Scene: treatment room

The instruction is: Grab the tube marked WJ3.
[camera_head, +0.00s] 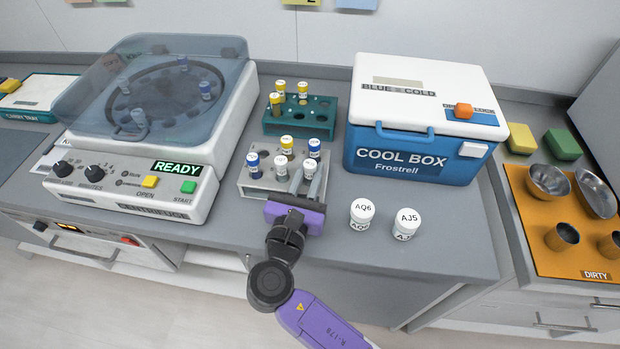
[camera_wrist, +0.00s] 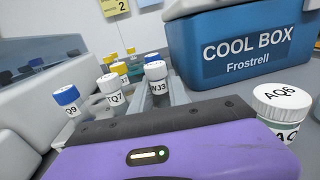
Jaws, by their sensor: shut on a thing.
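The tube's lower part is hidden by my gripper.
White-capped jars AQ6 (camera_head: 361,213) and AJ5 (camera_head: 406,223) stand right of my gripper. A teal rack (camera_head: 325,112) with yellow-capped tubes is behind. The centrifuge (camera_head: 130,185) is left, the blue cool box (camera_head: 400,160) right.

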